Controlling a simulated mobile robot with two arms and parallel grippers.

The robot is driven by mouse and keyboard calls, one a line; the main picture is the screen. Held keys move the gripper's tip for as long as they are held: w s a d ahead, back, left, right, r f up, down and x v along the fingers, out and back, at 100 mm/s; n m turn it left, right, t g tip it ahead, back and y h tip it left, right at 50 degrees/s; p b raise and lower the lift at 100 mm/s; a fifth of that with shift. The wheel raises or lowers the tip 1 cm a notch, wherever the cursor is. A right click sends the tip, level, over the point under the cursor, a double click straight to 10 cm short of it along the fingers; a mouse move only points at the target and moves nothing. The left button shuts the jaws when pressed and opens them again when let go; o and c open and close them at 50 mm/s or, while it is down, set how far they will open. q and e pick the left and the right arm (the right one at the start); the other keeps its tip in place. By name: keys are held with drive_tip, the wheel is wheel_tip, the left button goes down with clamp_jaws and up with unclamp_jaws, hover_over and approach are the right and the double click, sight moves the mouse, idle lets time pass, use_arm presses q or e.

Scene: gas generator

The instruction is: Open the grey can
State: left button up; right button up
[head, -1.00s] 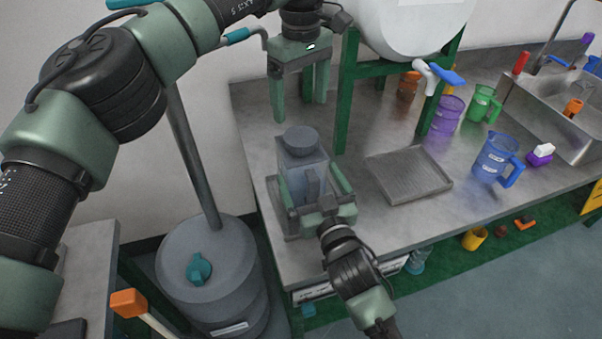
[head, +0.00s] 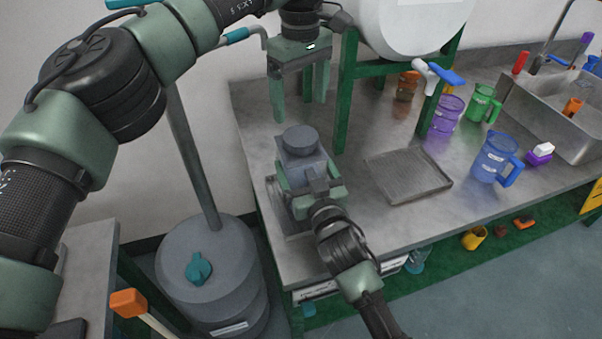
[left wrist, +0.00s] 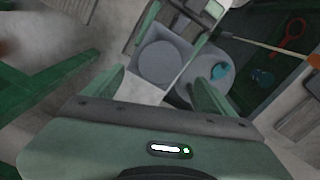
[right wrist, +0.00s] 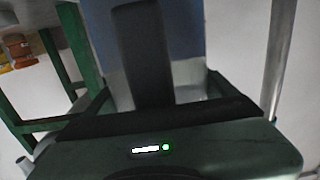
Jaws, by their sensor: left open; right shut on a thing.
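The grey can (head: 300,150) is boxy with a round grey cap (head: 299,139) on top, near the left end of the bench. My right gripper (head: 310,178) is shut on the can from the front, its fingers around the body and hiding part of it. In the right wrist view the can's blue-grey wall (right wrist: 180,35) is close, with a dark upright bar (right wrist: 140,55) in front. My left gripper (head: 300,108) is open and empty, pointing down above and behind the can. In the left wrist view the cap (left wrist: 161,62) lies beyond the open fingers.
A green stand (head: 345,100) with a white tank (head: 415,25) is right of my left gripper. A flat metal tray (head: 408,175), a blue jug (head: 495,158) and a sink stand further right. A large grey drum (head: 215,260) stands on the floor left of the bench.

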sight(301, 135)
clamp_jaws()
use_arm(q)
drive_tip(key=m, duration=0.8)
drive_tip(key=shift+m, duration=0.4)
drive_tip(key=shift+f, duration=0.3)
wheel_tip(301, 135, down, 7)
drive_tip(key=shift+f, duration=0.2)
